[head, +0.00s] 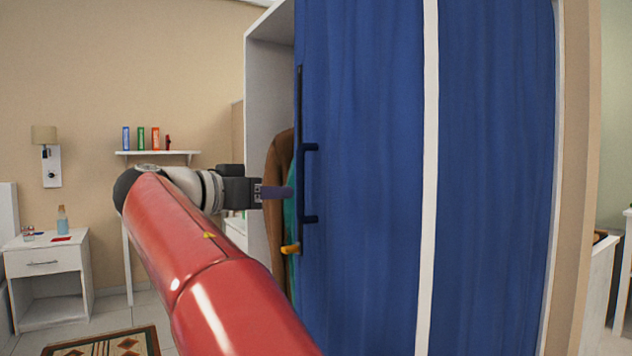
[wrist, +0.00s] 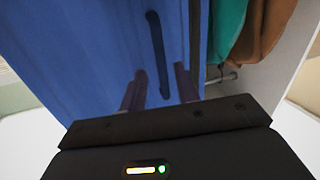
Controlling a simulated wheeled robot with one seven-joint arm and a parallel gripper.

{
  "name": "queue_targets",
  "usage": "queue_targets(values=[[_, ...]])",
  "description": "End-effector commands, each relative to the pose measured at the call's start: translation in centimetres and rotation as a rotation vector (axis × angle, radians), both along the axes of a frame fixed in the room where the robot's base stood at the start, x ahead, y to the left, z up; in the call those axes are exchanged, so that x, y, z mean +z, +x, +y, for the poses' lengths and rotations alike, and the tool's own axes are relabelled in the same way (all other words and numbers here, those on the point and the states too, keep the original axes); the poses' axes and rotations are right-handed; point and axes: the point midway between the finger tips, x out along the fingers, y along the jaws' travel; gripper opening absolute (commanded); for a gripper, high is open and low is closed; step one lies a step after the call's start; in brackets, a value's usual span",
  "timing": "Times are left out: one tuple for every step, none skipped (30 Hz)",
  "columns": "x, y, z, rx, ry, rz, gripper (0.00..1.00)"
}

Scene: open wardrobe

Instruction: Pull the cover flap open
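The cover flap (head: 365,190) is a blue fabric panel hanging across the left part of the wardrobe front; it also fills much of the wrist view (wrist: 75,50). A dark bar handle (head: 304,183) stands upright at its left edge, on a long black strip. My gripper (head: 288,192) is just left of the handle, at about its mid-height. In the wrist view the two fingers (wrist: 159,80) are apart, and the handle (wrist: 156,45) appears in the gap between them. Whether the fingers surround the bar or stop short of it I cannot tell.
Behind the flap's left edge hang a brown garment (head: 279,165) and a teal one (head: 291,215). A white post (head: 428,180) separates a second blue panel (head: 495,170). A white nightstand (head: 45,262) stands far left.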

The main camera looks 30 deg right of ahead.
Motion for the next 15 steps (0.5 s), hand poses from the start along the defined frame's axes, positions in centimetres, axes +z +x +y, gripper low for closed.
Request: queue_targets(values=[[0.8, 0.3, 0.6, -0.016, -0.023, -0.041, 0.32], [1.2, 0.3, 0.7, -0.024, -0.032, -0.062, 0.32], [1.5, 0.3, 0.8, -0.032, -0.042, -0.080, 0.32], [1.7, 0.3, 0.7, -0.036, -0.045, -0.088, 0.32], [1.8, 0.3, 0.5, -0.038, -0.047, -0.092, 0.32], [1.8, 0.4, 0.1, -0.040, -0.049, -0.095, 0.32], [1.8, 0.4, -0.3, -0.041, -0.049, -0.094, 0.32], [1.8, 0.5, -0.7, -0.042, -0.048, -0.094, 0.32], [1.9, 0.6, -1.4, -0.041, -0.048, -0.093, 0.32], [1.9, 0.7, -1.9, -0.042, -0.049, -0.092, 0.32], [1.9, 0.8, -2.4, -0.041, -0.049, -0.092, 0.32], [1.9, 1.0, -3.0, -0.040, -0.048, -0.091, 0.32], [1.9, 1.1, -3.5, -0.040, -0.047, -0.091, 0.32], [1.9, 1.2, -4.0, -0.039, -0.048, -0.091, 0.32], [1.8, 1.3, -4.6, -0.040, -0.047, -0.091, 0.32]])
